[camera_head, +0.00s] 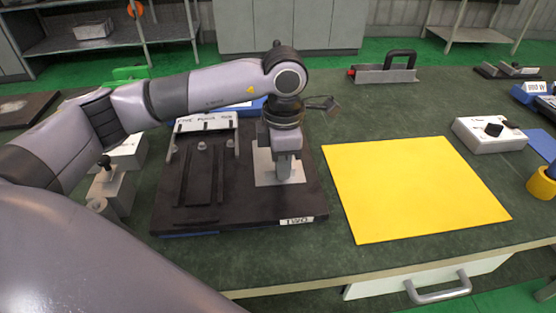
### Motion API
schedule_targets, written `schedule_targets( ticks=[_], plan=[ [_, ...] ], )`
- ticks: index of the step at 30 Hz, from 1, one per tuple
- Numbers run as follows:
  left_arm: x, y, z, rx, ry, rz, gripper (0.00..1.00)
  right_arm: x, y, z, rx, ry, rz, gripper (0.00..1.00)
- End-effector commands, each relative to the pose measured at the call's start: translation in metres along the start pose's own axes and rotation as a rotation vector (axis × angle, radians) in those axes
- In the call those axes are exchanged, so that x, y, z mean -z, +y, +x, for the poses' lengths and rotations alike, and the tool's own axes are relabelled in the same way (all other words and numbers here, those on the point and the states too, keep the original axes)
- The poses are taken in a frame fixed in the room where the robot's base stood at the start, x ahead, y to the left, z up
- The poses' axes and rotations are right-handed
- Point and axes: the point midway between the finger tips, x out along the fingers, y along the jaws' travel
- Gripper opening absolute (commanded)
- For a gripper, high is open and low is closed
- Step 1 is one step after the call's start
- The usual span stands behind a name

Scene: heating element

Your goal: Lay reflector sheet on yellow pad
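The yellow pad (415,187) lies flat on the dark green bench top, right of centre, and is bare. A small light grey sheet (262,174), which looks like the reflector sheet, is on the right part of a black board (240,213) labelled "TWO". My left gripper (285,179) points down over this sheet, its fingertips at or just above it. The gripper covers part of the sheet. I cannot tell whether the fingers are open or shut, or whether they touch the sheet. My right gripper is not in view.
A white box with black knobs (488,134) stands right of the pad. A yellow roll (541,184) is at the right edge. A black-handled tool (385,72) lies at the back. The bench's front edge is close below the pad. Bench between board and pad is clear.

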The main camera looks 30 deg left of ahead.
Motion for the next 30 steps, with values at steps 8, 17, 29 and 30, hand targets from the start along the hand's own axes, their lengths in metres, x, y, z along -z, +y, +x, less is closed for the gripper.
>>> schedule_targets(
  ticks=[8,17,29,30],
  plan=[
    [-0.001,0.000,-0.006,-0.002,-0.003,0.000,0.00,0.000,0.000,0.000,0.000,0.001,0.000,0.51],
    [-0.001,0.001,-0.052,-0.004,-0.005,0.000,0.00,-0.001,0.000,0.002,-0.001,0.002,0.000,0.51],
    [-0.001,0.000,-0.151,-0.004,-0.004,0.000,0.00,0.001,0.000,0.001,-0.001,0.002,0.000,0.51],
    [0.000,0.001,-0.157,-0.004,-0.002,-0.001,0.00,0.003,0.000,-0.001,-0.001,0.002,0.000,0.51]
  ],
)
